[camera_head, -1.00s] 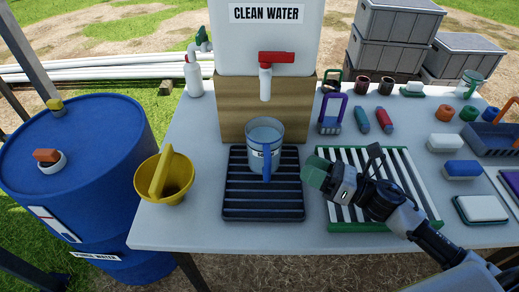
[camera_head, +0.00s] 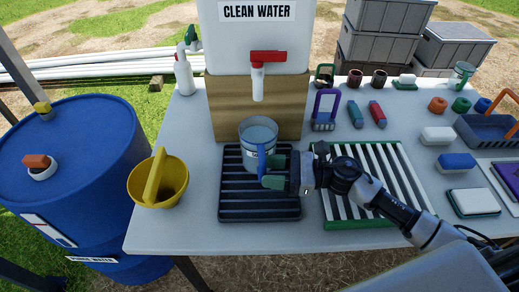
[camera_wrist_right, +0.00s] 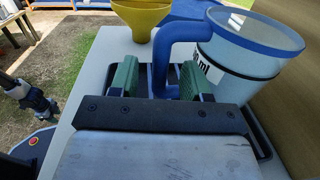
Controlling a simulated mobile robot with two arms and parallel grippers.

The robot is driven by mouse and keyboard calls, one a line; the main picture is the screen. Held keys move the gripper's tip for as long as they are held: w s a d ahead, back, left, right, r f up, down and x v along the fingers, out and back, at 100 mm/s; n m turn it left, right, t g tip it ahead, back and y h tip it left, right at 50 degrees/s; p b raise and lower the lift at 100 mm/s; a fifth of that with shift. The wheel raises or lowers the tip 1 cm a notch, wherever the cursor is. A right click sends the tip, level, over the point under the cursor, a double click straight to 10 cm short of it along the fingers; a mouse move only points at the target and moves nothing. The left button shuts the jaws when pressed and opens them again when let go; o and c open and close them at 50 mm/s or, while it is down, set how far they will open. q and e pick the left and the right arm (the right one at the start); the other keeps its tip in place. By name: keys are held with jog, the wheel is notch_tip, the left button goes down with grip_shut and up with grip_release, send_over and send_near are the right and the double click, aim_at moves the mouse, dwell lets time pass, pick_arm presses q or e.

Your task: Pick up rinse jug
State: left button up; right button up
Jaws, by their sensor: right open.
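The rinse jug (camera_head: 258,139) is a clear jug with a blue rim and a blue handle. It stands on the black slatted drip tray (camera_head: 260,207), below the red tap. My right gripper (camera_head: 273,172) comes in from the right and is at the jug's handle. In the right wrist view, the green fingers of the right gripper (camera_wrist_right: 162,80) are apart, with the blue handle (camera_wrist_right: 176,55) between them; the jug body (camera_wrist_right: 245,48) is beyond, to the right.
The clean water tank (camera_head: 255,40) sits on a wooden block behind the jug, its red tap (camera_head: 267,58) above. A yellow funnel (camera_head: 170,188) is at left by the blue drum (camera_head: 75,170). A green-edged striped rack (camera_head: 385,185) lies under my right arm.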

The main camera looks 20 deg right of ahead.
jog(key=shift+x, duration=1.15)
grip_shut()
jog(key=shift+r, duration=0.1)
